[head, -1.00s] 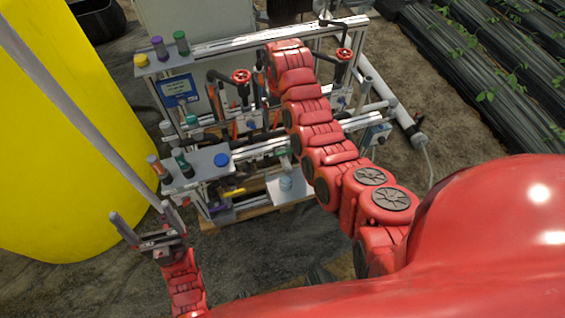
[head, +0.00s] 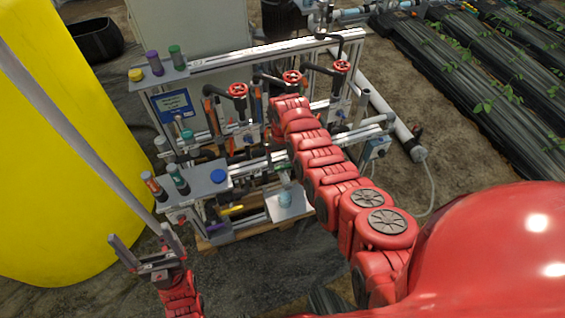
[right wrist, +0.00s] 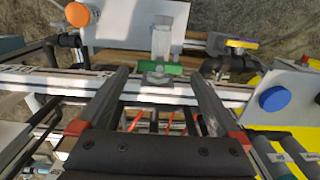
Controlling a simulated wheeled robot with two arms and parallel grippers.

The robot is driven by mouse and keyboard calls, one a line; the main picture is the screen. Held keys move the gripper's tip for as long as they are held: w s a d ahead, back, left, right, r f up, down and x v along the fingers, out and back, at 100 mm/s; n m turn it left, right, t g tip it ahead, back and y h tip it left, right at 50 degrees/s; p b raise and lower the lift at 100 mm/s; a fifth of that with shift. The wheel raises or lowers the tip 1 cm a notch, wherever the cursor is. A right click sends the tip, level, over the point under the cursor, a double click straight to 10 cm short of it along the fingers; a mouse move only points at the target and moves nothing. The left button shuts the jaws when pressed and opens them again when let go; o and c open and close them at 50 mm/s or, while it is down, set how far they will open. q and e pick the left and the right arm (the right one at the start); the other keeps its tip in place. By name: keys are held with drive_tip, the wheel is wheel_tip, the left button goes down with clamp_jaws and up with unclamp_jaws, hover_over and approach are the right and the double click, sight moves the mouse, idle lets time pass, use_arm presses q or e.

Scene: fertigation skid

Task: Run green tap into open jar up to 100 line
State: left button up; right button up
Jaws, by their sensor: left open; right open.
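The green tap (right wrist: 160,66) has a flat green handle on the skid's rail; a small green part also shows in the head view (head: 283,176). The clear jar (right wrist: 163,38) stands just beyond the tap handle on a white plate (right wrist: 113,30). The jar also shows in the head view (head: 286,198); its marks and fill level are too small to read. My right gripper (right wrist: 155,78) is open, fingers either side of the green handle in the picture, with no contact visible. The arm hides it in the head view. My left gripper (head: 144,247) is open and empty, left of the skid.
A yellow-handled tap (right wrist: 241,43) and a blue lid (right wrist: 274,98) lie to the right in the wrist view; an orange cap (right wrist: 81,12) lies left. Red valve wheels (head: 291,77) line the skid's upper part. A yellow tank (head: 60,160) stands at left.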

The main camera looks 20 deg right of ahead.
sight(283, 168)
drive_tip(key=shift+f+b, duration=0.3)
drive_tip(key=shift+f, duration=1.15)
drive_tip(key=c, duration=1.2)
drive_tip(key=n, duration=0.3)
drive_tip(key=shift+n, duration=0.4)
drive_tip(key=o, duration=1.2)
drive_tip(key=shift+r, duration=0.1)
